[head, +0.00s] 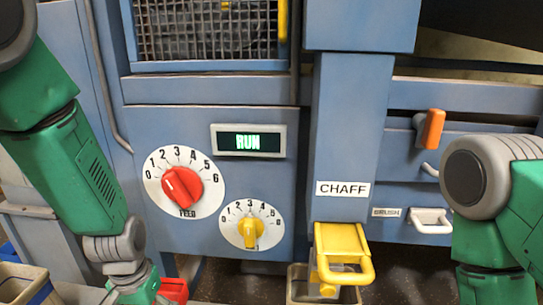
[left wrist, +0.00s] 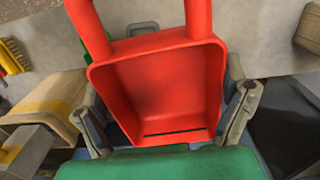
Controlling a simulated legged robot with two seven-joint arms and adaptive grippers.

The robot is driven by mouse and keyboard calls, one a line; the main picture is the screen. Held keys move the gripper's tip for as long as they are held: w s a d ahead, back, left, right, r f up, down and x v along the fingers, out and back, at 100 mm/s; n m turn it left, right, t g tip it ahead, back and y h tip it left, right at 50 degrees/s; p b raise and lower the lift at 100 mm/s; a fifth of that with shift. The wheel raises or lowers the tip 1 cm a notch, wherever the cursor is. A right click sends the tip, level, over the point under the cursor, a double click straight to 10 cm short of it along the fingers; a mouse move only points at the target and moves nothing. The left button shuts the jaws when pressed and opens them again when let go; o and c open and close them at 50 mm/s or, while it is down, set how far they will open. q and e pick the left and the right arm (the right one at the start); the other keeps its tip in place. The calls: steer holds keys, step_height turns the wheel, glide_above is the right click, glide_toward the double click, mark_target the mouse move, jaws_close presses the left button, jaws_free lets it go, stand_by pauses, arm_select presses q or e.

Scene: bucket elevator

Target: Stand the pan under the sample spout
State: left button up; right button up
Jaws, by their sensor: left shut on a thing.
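A red open pan (left wrist: 160,90) fills the middle of the left wrist view, with its hollow facing the camera. The grey fingers of my left gripper (left wrist: 165,112) are on either side of it, and the gripper is shut on it. In the head view only a small red part of the pan (head: 173,290) shows at the bottom edge, beside my left wrist. No spout labelled as the sample spout can be made out. My right arm is at the right of the head view, with its gripper out of the picture.
A blue machine (head: 200,120) stands ahead with a red feed dial (head: 182,188), a yellow dial (head: 249,232) and a lit RUN display (head: 248,141). A CHAFF chute (head: 345,130) has a yellow handle (head: 342,252) below it. A beige bin (head: 22,283) is at lower left.

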arm_select(q)
steer(key=s+r, duration=0.1)
steer(key=r, duration=0.1)
steer(key=s+d+r+p, duration=0.1)
steer(key=s+r, duration=0.1)
steer(key=shift+s+r, duration=0.15)
steer(key=shift+s, duration=0.2)
arm_select(e)
step_height(320, 180, up, 2)
steer(key=shift+r, duration=0.1)
